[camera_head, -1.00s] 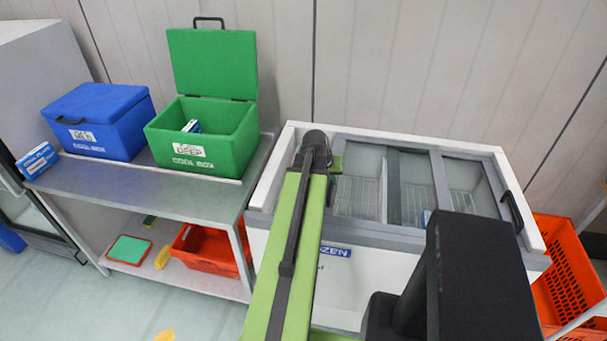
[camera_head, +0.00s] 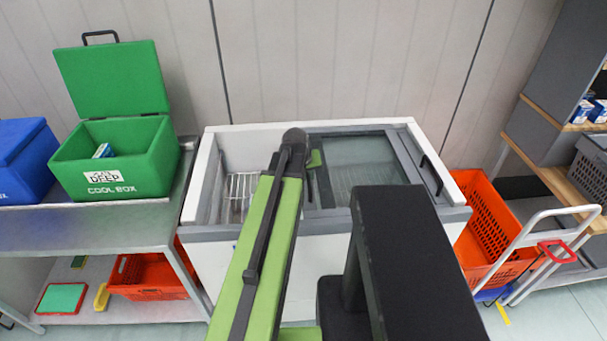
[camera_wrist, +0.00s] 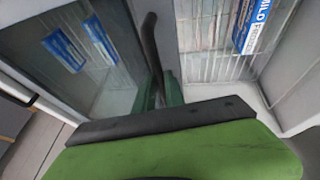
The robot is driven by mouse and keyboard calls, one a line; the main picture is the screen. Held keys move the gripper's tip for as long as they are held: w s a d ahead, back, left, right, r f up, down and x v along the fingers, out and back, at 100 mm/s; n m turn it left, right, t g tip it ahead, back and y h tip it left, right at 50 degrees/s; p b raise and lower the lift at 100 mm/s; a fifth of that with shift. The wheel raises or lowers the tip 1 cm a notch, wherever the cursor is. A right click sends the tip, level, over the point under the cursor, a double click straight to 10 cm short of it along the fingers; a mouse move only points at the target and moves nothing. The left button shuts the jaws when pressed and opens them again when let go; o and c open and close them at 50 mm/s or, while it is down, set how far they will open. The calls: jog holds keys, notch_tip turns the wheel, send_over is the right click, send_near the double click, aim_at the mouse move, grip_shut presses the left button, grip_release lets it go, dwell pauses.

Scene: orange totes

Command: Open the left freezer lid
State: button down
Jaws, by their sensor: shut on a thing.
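The white chest freezer (camera_head: 300,228) has sliding glass lids in grey frames. The left lid (camera_head: 345,150) lies to the right, overlapping the right lid's area, and the freezer's left part is uncovered. My gripper (camera_head: 314,162) is at the left lid's left edge, mostly hidden by my arm in the head view. In the wrist view, my green gripper fingers (camera_wrist: 172,94) are shut on the dark lid handle (camera_wrist: 150,48). Glass lies to the handle's left there, and the open interior (camera_wrist: 205,50) to its right.
A green cool box (camera_head: 150,165) with its lid up and a blue cool box (camera_head: 22,165) stand on a metal bench (camera_head: 90,230) at left. An orange tote (camera_head: 480,215) on a cart is right of the freezer. Wire baskets (camera_head: 240,190) show inside.

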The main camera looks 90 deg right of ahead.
jog(key=shift+a, duration=0.15)
jog(key=c, duration=1.4)
grip_release()
jog(key=shift+c, duration=0.2)
jog(key=shift+o, duration=0.2)
